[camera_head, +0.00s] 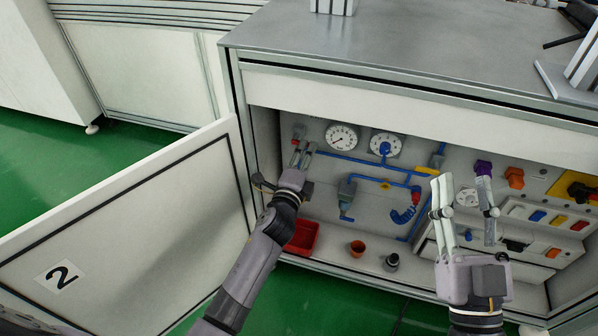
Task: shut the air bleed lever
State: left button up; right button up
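The open cabinet holds a blue-piped air panel (330,180). A small red part (299,132) sits at its upper left, just beyond the fingertips of my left gripper (303,150). I cannot tell whether this red part is the air bleed lever, or whether the fingers touch it. The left fingers show a narrow gap, and what is between them is unclear. Another red fitting (416,196) sits at the lower end of the blue piping.
Two gauges (341,137) are at the top of the panel. A red bin (303,238), an orange pot (357,248) and a dark fitting (391,262) stand on the cabinet floor. The cabinet door (150,215), marked 2, stands open at left. An orange knob (515,178) and switches are at right.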

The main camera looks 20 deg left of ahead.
pick_arm(q)
jog(key=s, duration=0.7)
jog(key=shift+s, duration=0.4)
jog(key=shift+a, duration=0.1)
